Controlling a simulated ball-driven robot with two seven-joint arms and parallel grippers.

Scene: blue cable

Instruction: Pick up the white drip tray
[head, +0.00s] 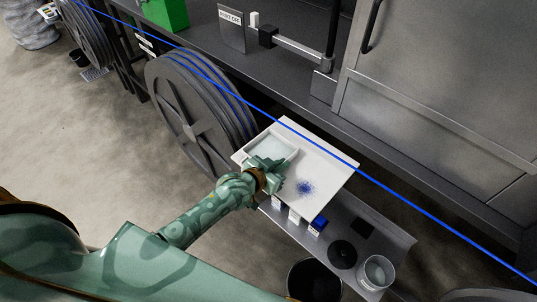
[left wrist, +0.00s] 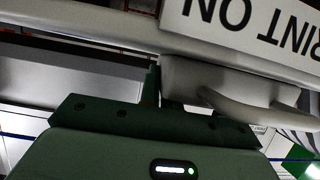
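The white drip tray (head: 273,146) is a shallow rimmed tray at the left part of a larger white board in the head view. My left gripper (head: 268,164) is at the tray's near side and overlaps its near edge, hiding part of it. In the left wrist view, a dark green finger stands close to a pale block with a curved, handle-like part (left wrist: 240,108). A white plate with upside-down black "PRINT ON" lettering (left wrist: 255,25) is behind it. I cannot tell whether the fingers are closed on the tray. My right gripper is not in view.
A blue cable (head: 320,142) stretches diagonally above the white board (head: 325,170), which carries a blue splatter. A large cable reel (head: 200,115) stands left. Small bottles (head: 296,216), a black disc (head: 342,254) and a clear cup (head: 376,272) are on the shelf below. A dark bench edge lies behind.

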